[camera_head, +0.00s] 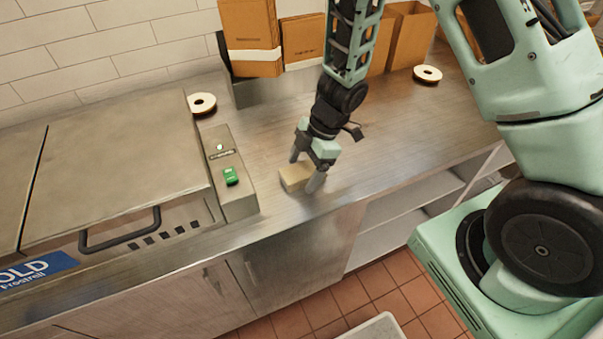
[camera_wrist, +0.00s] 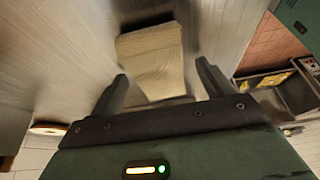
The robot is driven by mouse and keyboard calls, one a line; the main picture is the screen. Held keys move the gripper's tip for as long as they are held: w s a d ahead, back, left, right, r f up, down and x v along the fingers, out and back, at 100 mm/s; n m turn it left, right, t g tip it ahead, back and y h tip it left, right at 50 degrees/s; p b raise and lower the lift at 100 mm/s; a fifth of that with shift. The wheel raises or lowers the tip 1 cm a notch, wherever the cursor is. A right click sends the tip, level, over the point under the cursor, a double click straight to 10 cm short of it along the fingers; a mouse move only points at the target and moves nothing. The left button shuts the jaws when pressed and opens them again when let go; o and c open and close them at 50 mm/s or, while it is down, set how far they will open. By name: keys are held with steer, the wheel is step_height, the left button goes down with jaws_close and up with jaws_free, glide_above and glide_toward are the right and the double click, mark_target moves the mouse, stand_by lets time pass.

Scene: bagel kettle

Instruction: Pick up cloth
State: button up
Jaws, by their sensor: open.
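The cloth (camera_head: 296,178) is a small beige folded block lying on the steel counter near its front edge. In the wrist view the cloth (camera_wrist: 153,60) appears as a pale, layered pad ahead of and between the fingers. My gripper (camera_head: 304,170) points down over the cloth, with one finger at its back and the other at its front right. In the wrist view my gripper (camera_wrist: 162,82) is open with nothing between its fingertips but the cloth's near part. I cannot tell whether the fingers touch the cloth.
A steel unit with a black handle (camera_head: 120,231) and a control panel with a green switch (camera_head: 231,176) stands left of the cloth. Brown paper bags (camera_head: 250,35) stand at the back. Round white-and-brown items (camera_head: 202,104) lie on the counter. Counter (camera_head: 400,140) to the right is clear.

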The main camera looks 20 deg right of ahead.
mark_target(304, 169)
steer(key=shift+f, duration=0.15)
steer(key=c, duration=1.1)
steer(key=shift+o, duration=0.2)
step_height(304, 169, up, 10)
steer(key=p, duration=0.3)
steer(key=shift+r, duration=0.2)
steer(key=o, duration=0.4)
steer(key=shift+c, duration=1.5)
